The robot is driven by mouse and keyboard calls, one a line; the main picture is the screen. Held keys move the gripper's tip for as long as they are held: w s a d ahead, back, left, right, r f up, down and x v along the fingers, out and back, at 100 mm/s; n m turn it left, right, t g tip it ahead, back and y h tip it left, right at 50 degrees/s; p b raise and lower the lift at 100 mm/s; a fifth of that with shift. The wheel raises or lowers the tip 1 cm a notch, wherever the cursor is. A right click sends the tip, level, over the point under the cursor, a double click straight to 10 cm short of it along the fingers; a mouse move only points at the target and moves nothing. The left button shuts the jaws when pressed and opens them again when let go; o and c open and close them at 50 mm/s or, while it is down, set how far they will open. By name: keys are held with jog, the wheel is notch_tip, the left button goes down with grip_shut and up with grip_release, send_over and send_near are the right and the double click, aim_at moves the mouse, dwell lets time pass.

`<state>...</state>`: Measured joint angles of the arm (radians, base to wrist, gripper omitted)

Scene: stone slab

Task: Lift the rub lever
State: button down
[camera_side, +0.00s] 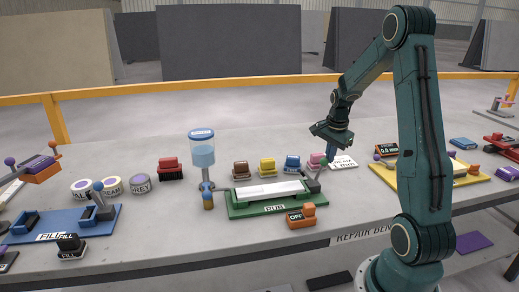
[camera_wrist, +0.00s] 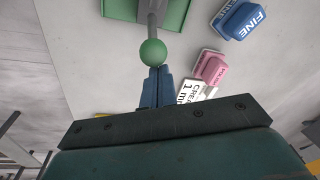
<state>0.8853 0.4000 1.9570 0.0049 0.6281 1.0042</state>
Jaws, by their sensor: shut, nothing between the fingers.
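The rub station is a green base (camera_side: 238,211) marked RUB with a white slab on it. Its lever is a grey rod (camera_side: 313,183) at the base's right end, tipped by a green ball. In the wrist view the green ball (camera_wrist: 153,51) sits just beyond my fingertips, on the grey rod (camera_wrist: 152,24) that runs up to the green base (camera_wrist: 118,10). My gripper (camera_wrist: 157,70) has its blue fingers together with nothing between them. In the side view my gripper (camera_side: 330,158) points down close to the ball; whether they touch I cannot tell.
A pink block (camera_side: 317,160) and a blue block (camera_side: 292,164) stand behind the lever; the pink block (camera_wrist: 209,67) and a white card (camera_wrist: 196,92) lie right of my fingers in the wrist view. An orange OFF block (camera_side: 300,217) stands in front. A bottle stand (camera_side: 202,150) is at left.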

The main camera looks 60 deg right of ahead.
jog(key=shift+w, duration=0.1)
jog(key=shift+w+a+r+g+h, duration=0.35)
jog(key=shift+w+a+g+h, duration=0.45)
jog(key=shift+a+g+h, duration=0.15)
jog(key=shift+w+a+r+g, duration=0.25)
jog(key=shift+w+a, duration=0.15)
jog(key=shift+w, duration=0.1)
jog(key=shift+d, duration=0.1)
notch_tip(320, 180, up, 9)
jog(key=shift+w+r, duration=0.2)
dwell(0.8)
